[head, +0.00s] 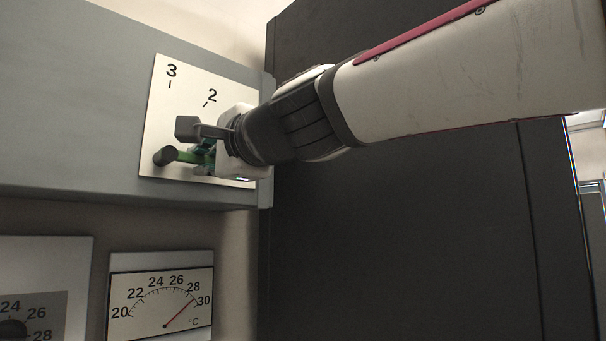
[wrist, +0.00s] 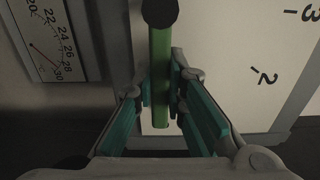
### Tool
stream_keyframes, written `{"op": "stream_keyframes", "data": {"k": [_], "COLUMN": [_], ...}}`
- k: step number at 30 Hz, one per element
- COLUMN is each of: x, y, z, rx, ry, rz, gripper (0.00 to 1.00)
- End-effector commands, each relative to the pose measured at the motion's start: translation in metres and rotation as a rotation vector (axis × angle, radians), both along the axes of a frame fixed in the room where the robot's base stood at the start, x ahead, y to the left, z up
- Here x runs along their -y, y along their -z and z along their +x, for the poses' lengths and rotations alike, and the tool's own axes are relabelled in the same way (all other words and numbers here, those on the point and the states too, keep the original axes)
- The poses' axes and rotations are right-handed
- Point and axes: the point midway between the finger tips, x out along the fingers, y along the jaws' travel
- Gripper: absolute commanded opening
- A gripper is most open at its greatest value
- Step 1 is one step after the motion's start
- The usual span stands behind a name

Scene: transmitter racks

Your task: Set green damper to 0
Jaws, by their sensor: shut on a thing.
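The green damper lever (head: 188,157) has a dark round knob (head: 165,156) at its left end in the head view. It stands in front of a white scale plate (head: 150,130) on a grey duct. The marks 3 and 2 show above the lever; the rest of the scale and the pivot are hidden behind my gripper. My gripper (head: 203,146) is shut on the lever. In the wrist view the lever (wrist: 161,60) runs upright between the teal-padded fingers of my gripper (wrist: 162,90), its knob (wrist: 160,12) beyond the fingertips.
A round-scale thermometer (head: 160,297) hangs below the duct (head: 70,120), with another dial (head: 40,300) to its left. A tall dark cabinet (head: 400,230) stands to the right, behind my arm. The space below my arm looks free.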

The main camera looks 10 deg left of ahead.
Motion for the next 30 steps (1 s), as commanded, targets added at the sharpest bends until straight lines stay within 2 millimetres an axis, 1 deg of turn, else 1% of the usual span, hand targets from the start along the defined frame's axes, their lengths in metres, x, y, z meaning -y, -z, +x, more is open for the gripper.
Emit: {"op": "stream_keyframes", "data": {"k": [1,10,11,12,13,14,25,28,30], "x": [0.000,0.000,0.000,0.000,0.000,0.000,0.003,0.010,0.019], "y": [0.002,0.003,0.003,0.003,0.003,0.003,0.001,0.000,0.000], "z": [0.000,0.000,0.001,0.001,0.001,0.001,-0.002,-0.009,-0.016], "rx": [-0.007,-0.009,-0.009,-0.009,-0.009,-0.009,-0.004,-0.004,-0.004], "ry": [0.000,-0.001,-0.001,-0.001,-0.001,-0.001,0.000,0.000,0.001], "rz": [0.001,0.001,0.001,0.001,0.001,0.001,0.002,0.002,0.003], "gripper": [0.00,0.00,0.14,0.23,0.30,0.33,0.33,0.33,0.33]}}
